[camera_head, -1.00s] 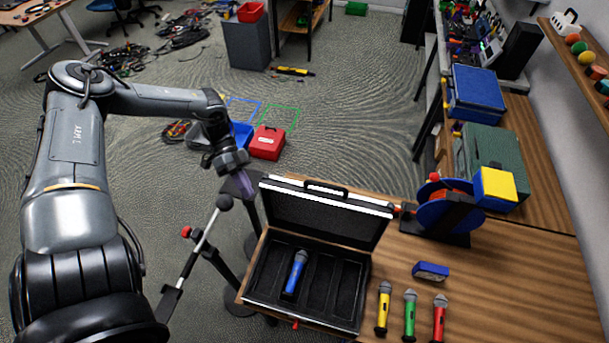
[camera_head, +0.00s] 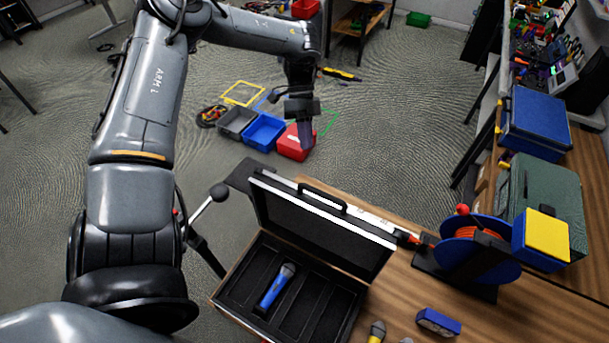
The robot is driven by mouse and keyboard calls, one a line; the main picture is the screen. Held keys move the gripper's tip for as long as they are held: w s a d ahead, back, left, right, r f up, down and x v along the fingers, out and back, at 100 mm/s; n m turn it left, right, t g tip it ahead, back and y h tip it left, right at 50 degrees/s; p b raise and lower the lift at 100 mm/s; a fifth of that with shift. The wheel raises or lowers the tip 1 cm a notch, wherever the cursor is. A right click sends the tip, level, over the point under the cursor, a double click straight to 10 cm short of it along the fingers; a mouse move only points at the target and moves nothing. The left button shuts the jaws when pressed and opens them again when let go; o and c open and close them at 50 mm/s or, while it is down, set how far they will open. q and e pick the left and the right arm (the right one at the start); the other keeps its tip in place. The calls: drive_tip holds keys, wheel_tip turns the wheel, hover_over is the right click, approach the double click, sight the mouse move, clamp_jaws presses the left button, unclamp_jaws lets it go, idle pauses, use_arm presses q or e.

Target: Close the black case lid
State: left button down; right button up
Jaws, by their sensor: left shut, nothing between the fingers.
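The black case (camera_head: 235,293) stands on the wooden table with its lid (camera_head: 322,229) raised, leaning back from the far side. A blue microphone (camera_head: 273,288) lies in one of its foam slots; the other slots in view look empty. A handle (camera_head: 322,196) sits on the lid's top edge. My left gripper (camera_head: 306,142) is shut and empty, pointing down beyond the lid and above it in the picture, apart from the case. My right gripper is not in view.
A cable reel (camera_head: 470,250) stands right of the lid. A blue block (camera_head: 438,321) and a yellow microphone (camera_head: 377,330) lie right of the case. A microphone stand (camera_head: 205,208) is at its left. Red (camera_head: 296,143) and blue bins (camera_head: 264,132) rest on the floor behind.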

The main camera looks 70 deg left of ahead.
use_arm(q)
drive_tip(key=s+d+f+p, duration=0.4)
drive_tip(key=d+f, duration=0.2)
drive_tip(key=d, duration=0.1)
drive_tip(key=shift+d, duration=0.1)
idle(0.5)
